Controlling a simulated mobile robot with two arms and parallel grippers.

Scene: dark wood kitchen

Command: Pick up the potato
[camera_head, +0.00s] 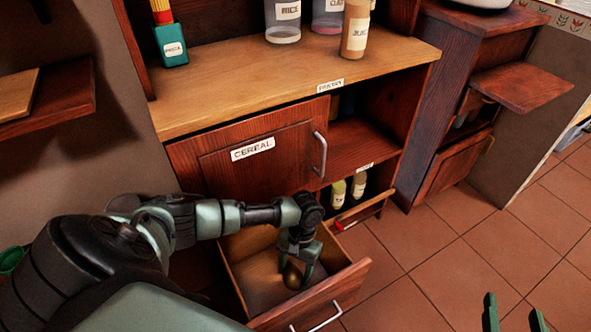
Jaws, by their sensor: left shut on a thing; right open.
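The potato (292,277) is a small brown, rounded thing low in the open wooden drawer (338,281). My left gripper (298,272) reaches down into the drawer and is shut on the potato, with a green finger beside it. The fingers hide part of the potato. I cannot tell whether the potato touches the drawer floor. My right gripper (514,318) shows only its green fingertips at the bottom right edge. It is open and empty, over the tiled floor.
Above the drawer is a closed door labelled cereal (253,149). A wooden counter (300,85) holds several containers. Bottles (358,187) stand in a lower compartment to the right. The tiled floor (430,265) at right is clear.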

